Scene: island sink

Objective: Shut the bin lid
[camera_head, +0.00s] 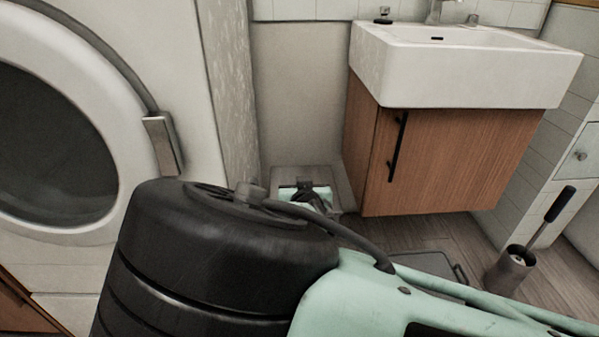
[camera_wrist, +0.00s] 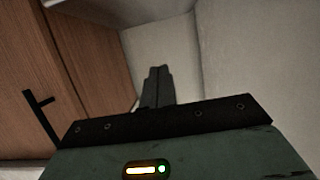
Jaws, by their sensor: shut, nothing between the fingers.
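A pale, square-edged panel or box (camera_head: 341,182) stands low between the washing machine and the sink cabinet in the head view. It may be the bin or its lid, but I cannot tell which. My gripper (camera_head: 305,184) is in front of it, small and partly hidden behind my own arm. In the wrist view the dark fingers (camera_wrist: 158,76) are together and empty, pointing at pale surfaces that meet in a corner. Whether they touch anything is unclear. My arm hides much of the floor there, so the lid's angle cannot be read.
The wooden sink cabinet (camera_head: 445,160) with a black handle is close on the right, under the white basin (camera_head: 470,65). The washing machine (camera_head: 90,140) stands at the left. A flat dark grey item (camera_head: 432,265) and a toilet brush holder (camera_head: 511,268) are on the floor.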

